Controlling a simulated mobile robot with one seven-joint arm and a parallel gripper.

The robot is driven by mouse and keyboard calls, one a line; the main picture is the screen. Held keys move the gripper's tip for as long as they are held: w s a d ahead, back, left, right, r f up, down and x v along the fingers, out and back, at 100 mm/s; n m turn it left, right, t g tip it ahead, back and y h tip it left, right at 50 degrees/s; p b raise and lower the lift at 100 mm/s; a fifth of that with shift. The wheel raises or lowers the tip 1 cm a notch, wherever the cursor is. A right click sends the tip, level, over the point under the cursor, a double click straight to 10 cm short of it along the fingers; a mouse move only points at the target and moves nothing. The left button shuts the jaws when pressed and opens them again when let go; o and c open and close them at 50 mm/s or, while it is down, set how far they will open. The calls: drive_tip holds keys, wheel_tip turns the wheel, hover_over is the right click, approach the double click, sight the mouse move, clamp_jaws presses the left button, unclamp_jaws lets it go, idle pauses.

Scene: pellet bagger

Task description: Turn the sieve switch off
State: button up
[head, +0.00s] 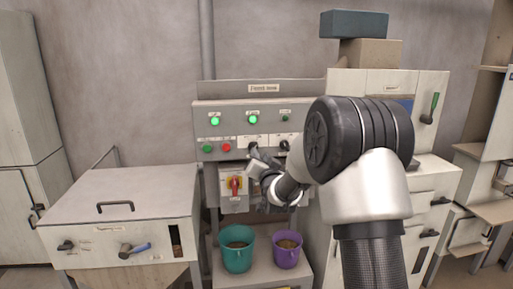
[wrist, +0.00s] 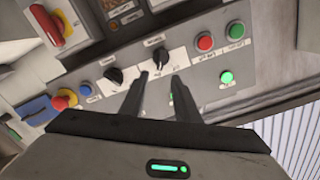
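The control panel (head: 230,125) carries two black rotary switches; their labels are too small to read, so I cannot tell which is the sieve switch. In the wrist view one black switch (wrist: 160,56) stands just beyond and between my fingertips, its pointer turned at a slant. The other black switch (wrist: 113,75) is to its left, outside the fingers. My gripper (wrist: 160,77) is open, its two fingers apart on either side of the nearer switch; contact cannot be told. In the head view my gripper (head: 262,160) is in front of the panel, partly covering the switches.
A green button (head: 206,149) and red button (head: 226,147) sit beside the switches, below lit green lamps (head: 215,121). A red-and-yellow switch (head: 235,185) is below the panel. A teal bucket (head: 237,262) and purple bucket (head: 287,264) stand beneath. A blue button (wrist: 85,90) is nearby.

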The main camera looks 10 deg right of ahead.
sight(256, 146)
drive_tip(key=w, duration=0.8)
drive_tip(key=shift+w+p, duration=0.1)
drive_tip(key=shift+p, duration=0.25)
drive_tip(key=shift+c, duration=0.2)
clamp_jaws()
